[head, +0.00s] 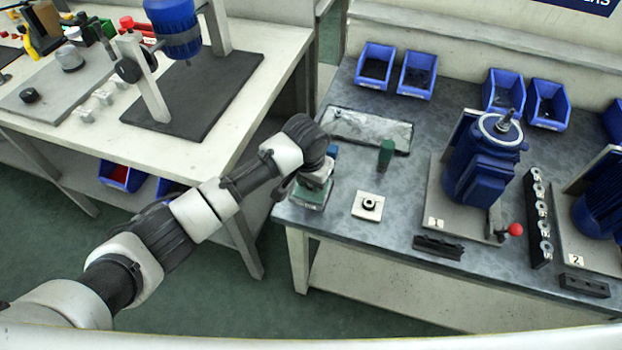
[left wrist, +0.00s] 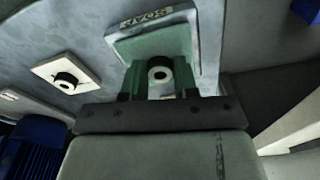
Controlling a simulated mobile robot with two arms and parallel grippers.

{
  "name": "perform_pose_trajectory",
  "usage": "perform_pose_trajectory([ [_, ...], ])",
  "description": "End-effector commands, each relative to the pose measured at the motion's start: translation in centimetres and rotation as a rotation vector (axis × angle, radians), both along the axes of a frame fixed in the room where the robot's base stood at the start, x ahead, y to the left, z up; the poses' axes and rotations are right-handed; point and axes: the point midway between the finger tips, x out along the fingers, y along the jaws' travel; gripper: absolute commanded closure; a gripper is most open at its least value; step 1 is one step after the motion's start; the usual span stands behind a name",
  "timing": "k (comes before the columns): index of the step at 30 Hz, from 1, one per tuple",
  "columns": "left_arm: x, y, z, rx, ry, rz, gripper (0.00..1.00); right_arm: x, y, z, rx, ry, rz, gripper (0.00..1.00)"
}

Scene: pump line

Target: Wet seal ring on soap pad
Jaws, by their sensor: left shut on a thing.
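The green soap pad (head: 308,198) lies in a light tray at the near left corner of the grey bench. In the left wrist view the pad (left wrist: 150,44) shows behind the fingers, beside the word SOAP. My left gripper (head: 314,180) is over the pad, pointing down. It is shut on the seal ring (left wrist: 160,75), a small dark ring with a pale face, seen between the fingertips in the left wrist view. In the head view the ring is hidden by the gripper. Whether the ring touches the pad, I cannot tell. My right gripper is not in view.
A white plate (head: 360,212) with a dark round part stands right of the pad. A green cylinder (head: 386,154) and a shallow metal tray (head: 345,125) are behind. A blue pump motor (head: 480,165) stands further right. Blue bins (head: 417,75) line the back.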

Motion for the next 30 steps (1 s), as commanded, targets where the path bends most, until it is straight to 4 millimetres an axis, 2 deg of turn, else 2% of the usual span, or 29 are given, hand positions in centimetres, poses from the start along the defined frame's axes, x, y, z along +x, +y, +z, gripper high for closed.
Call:
perform_pose_trajectory([
  [30,-0.02,0.00,-0.07,0.000,0.001,0.000,0.90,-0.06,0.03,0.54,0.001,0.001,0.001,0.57],
])
